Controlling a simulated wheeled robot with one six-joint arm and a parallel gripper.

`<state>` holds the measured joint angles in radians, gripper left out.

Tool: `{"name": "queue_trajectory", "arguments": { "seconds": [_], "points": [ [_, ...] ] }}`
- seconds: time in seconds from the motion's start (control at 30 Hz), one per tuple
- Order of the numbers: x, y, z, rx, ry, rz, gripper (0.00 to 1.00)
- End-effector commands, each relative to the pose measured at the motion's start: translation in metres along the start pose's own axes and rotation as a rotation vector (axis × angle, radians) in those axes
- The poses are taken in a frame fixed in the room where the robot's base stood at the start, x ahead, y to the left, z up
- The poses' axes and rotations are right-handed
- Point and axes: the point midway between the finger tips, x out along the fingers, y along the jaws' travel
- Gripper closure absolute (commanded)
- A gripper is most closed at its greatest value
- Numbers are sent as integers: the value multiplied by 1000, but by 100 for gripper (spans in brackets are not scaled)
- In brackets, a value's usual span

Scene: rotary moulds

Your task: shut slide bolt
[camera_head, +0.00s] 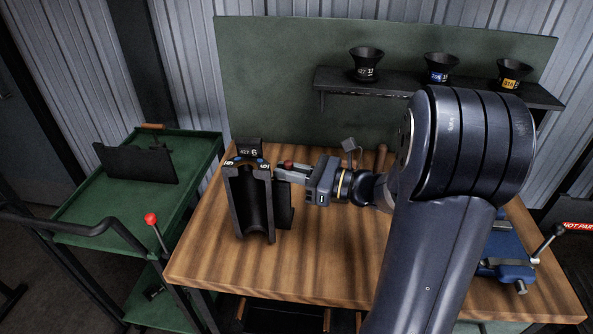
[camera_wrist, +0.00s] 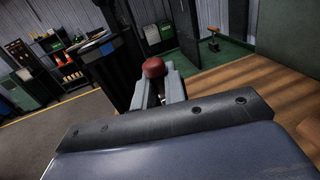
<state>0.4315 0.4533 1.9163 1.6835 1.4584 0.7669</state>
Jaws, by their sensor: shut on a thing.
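My gripper (camera_head: 285,172) reaches left across the bench to the upper right side of an open, dark mould half (camera_head: 251,205). A small red knob (camera_head: 288,164) shows at its fingers. In the wrist view the fingers (camera_wrist: 158,88) are closed around the stem under the red knob (camera_wrist: 153,67), which I take to be the slide bolt's handle. The bolt's rod and its catch are hidden behind the fingers, so I cannot tell how far the bolt is slid. The mould half stands upright, with its hollow side facing the camera.
A green cart (camera_head: 203,157) stands left of the wooden bench (camera_head: 310,270). A shelf (camera_head: 430,88) on the green back board holds three dark funnels. A blue vise (camera_head: 505,268) sits at the bench's right. The bench front between mould and arm is clear.

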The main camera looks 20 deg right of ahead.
Motion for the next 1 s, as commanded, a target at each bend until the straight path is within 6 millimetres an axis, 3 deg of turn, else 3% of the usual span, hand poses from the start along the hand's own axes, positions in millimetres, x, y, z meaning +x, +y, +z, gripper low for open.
{"name": "queue_trajectory", "arguments": {
  "seconds": [0.13, 0.17, 0.33, 0.67, 1.0],
  "points": [
    [1, 0, 3, -3, -7, 3, 100],
    [1, 0, 3, -3, -7, 3, 87],
    [1, 0, 2, -3, -5, 3, 73],
    [-4, -1, 1, -2, -3, -1, 73],
    [-56, -1, 0, -2, -3, -4, 73]
  ]
}}
